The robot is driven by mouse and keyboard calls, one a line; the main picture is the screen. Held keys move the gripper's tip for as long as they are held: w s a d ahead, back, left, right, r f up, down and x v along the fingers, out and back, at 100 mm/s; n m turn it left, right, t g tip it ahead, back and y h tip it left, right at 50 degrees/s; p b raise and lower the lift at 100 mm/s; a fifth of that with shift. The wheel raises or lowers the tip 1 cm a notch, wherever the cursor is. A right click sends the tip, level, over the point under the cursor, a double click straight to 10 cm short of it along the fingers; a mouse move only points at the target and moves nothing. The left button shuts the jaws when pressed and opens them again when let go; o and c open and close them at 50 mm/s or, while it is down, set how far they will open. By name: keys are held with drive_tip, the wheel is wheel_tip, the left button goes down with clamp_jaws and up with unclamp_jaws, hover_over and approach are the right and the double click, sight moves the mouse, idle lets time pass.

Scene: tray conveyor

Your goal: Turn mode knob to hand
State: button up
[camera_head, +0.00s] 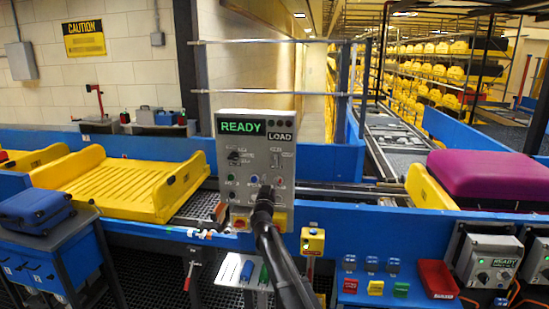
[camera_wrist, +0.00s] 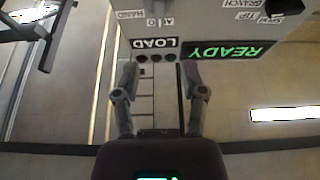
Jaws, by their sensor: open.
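A grey control panel (camera_head: 258,145) stands upright in the middle of the head view, with lit READY (camera_head: 240,127) and LOAD (camera_head: 281,137) displays. A black selector (camera_head: 233,157) is at its upper left. The HAND-marked label (camera_wrist: 145,16) shows at the top of the wrist view, on the LOAD side; I cannot make out its knob clearly. My gripper (camera_wrist: 160,85) is open and empty, with the panel's display edge between and beyond its fingers. In the head view my dark arm covers part of the panel's lower right.
A yellow tray (camera_head: 115,185) lies on the conveyor left of the panel. A purple suitcase (camera_head: 490,172) lies in another tray at right. A yellow button box (camera_head: 312,241) hangs below the panel at right. Blue conveyor rails run beside the panel.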

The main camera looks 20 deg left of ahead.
sight(275, 158)
drive_tip(key=p+x, duration=0.4)
drive_tip(key=x, duration=0.8)
